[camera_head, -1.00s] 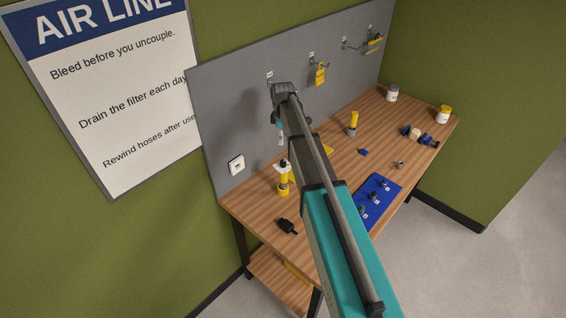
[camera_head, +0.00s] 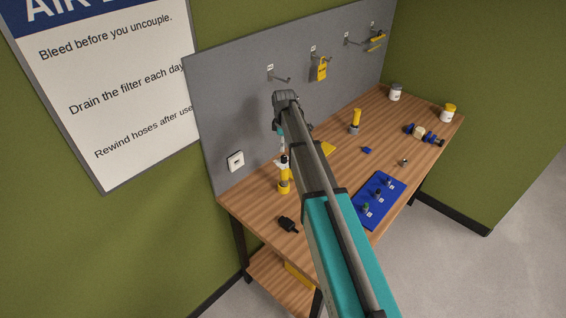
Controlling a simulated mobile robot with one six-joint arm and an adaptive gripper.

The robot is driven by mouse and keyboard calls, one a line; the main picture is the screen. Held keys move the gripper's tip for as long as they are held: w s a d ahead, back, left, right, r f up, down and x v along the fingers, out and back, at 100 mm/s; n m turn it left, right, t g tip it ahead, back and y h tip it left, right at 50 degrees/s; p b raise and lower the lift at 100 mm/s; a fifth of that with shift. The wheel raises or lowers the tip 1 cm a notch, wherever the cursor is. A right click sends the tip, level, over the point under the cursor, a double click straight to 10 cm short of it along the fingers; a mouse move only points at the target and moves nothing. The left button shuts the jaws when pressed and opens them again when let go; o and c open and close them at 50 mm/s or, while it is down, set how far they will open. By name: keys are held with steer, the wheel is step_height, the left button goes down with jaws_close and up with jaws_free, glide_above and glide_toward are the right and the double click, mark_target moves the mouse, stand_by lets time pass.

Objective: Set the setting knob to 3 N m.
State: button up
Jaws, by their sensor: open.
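A yellow upright tool (camera_head: 284,182) with a dark top stands at the left end of the wooden bench. It may carry the setting knob, but its scale and any mark are too small to read. My gripper (camera_head: 282,156) hangs pointing down from the arm's end, right at the top of this tool. It is open; its fingers are tiny here and I cannot tell whether they touch the top or surround it. The arm hides part of the bench to the right.
A black object (camera_head: 287,224) lies in front of the yellow tool. A blue mat (camera_head: 364,213) with small parts lies right of the arm. Another yellow-topped tool (camera_head: 355,121), jars (camera_head: 447,113) and small fittings stand farther back. A grey pegboard (camera_head: 230,110) rises behind.

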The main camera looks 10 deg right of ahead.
mark_target(284, 157)
steer(key=shift+f+b, duration=3.4)
steer(key=shift+f, duration=0.3)
